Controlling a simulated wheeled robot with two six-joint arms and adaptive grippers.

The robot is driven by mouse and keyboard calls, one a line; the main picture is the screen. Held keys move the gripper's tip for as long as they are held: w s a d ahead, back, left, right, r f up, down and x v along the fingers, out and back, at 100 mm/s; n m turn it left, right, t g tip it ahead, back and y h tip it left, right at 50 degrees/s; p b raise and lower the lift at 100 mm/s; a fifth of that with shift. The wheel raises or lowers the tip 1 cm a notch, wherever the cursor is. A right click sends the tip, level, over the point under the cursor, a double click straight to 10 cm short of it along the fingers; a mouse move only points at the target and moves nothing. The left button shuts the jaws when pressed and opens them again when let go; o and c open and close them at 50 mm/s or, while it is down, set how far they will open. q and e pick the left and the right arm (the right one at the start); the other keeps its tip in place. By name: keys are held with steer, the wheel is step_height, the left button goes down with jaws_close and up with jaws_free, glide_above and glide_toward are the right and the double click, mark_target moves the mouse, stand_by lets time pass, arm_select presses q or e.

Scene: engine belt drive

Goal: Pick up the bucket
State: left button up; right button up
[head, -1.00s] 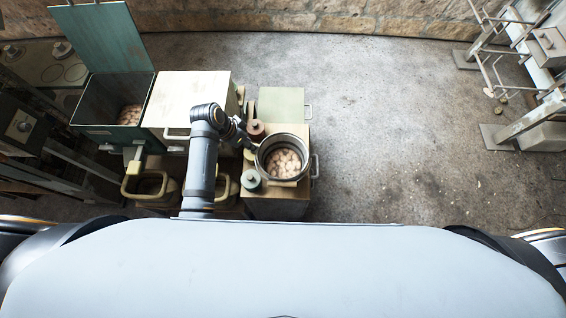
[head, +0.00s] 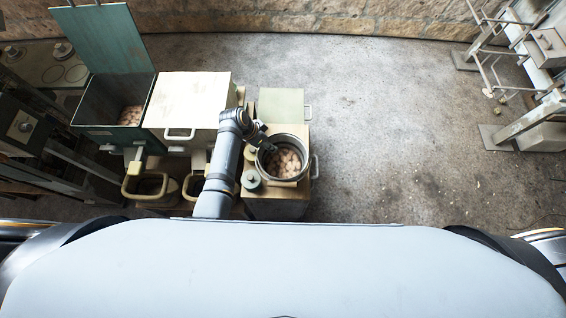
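A round metal bucket (head: 285,160) holding several pale, rounded lumps stands upright on a small cabinet left of the picture's middle. My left gripper (head: 268,150) is at the bucket's upper-left rim, with its tip over the inside edge. It is small and dark there, so I cannot tell whether its fingers are open or shut, or whether they touch the rim. My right gripper is out of view.
A green bin (head: 118,108) with its lid up and a closed cream-lidded bin (head: 185,98) stand to the left. A small lidded canister (head: 252,180) sits beside the bucket. The concrete floor (head: 400,140) on the right is largely clear.

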arm_select(q)
steer(key=shift+x, duration=1.1)
jaws_close()
steer(key=shift+r, duration=0.1)
